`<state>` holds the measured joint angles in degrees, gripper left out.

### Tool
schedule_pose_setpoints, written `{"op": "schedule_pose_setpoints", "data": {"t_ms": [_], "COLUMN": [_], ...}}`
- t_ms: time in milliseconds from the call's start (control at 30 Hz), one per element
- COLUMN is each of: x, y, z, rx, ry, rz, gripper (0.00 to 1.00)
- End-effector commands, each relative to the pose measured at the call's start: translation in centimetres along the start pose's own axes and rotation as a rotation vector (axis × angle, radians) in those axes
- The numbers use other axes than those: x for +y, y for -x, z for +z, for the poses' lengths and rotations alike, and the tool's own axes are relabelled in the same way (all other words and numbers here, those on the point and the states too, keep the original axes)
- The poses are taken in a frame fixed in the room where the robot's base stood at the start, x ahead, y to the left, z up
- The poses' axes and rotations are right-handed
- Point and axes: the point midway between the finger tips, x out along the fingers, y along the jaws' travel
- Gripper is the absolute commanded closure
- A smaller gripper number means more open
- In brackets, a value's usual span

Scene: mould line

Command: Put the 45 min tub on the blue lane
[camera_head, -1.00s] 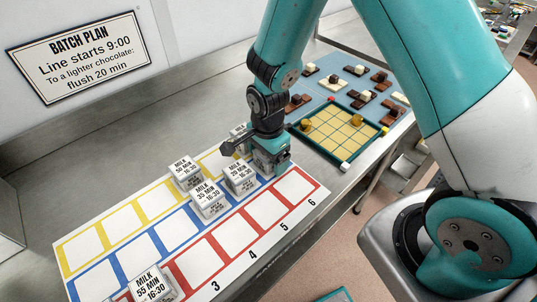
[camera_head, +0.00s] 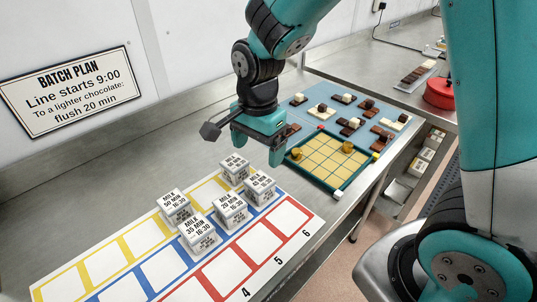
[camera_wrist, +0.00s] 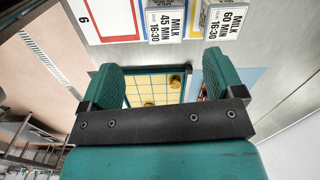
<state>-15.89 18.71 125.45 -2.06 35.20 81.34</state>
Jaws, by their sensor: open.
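The 45 min tub (camera_wrist: 165,20) is a small white block with a printed label, at the top of the wrist view. In the head view, this tub (camera_head: 259,186) stands upright at the number 6 end of the blue lane (camera_head: 160,268). Its label is too small to read there. My gripper (camera_head: 260,148) is raised above and beyond the tub, apart from it. Its two teal fingers (camera_wrist: 162,64) are spread with nothing held between them.
The 60 min tub (camera_wrist: 221,18) stands beside it in the yellow lane (camera_head: 113,254). The 20 min (camera_head: 230,210), 35 min (camera_head: 197,236) and 50 min (camera_head: 175,206) tubs are close by. A framed yellow grid board (camera_head: 327,164) lies beyond. The red lane (camera_head: 238,268) looks clear.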

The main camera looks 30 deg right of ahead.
Motion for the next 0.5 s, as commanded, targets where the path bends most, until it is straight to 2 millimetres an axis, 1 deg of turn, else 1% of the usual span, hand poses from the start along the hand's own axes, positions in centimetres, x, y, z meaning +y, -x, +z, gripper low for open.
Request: {"op": "schedule_pose_setpoints", "data": {"t_ms": [33, 67, 167, 200, 267, 300, 400, 500], "x": [0.7, 1.3, 3.9, 5.0, 6.9, 8.1, 10.8, 12.6], "y": [1.3, 2.1, 5.0, 6.0, 7.3, 8.1, 9.4, 10.1], "z": [0.8, 1.4, 3.9, 5.0, 6.5, 7.5, 9.4, 10.8], "rx": [-0.019, -0.033, -0.082, -0.097, -0.113, -0.117, -0.117, -0.107], "ry": [0.104, 0.190, 0.545, 0.699, 0.924, 1.067, 1.372, 1.583], "rz": [-0.022, -0.034, -0.098, -0.128, -0.174, -0.207, -0.280, -0.333], "gripper": [0.13, 0.13, 0.13, 0.13, 0.13, 0.13, 0.13, 0.13]}}
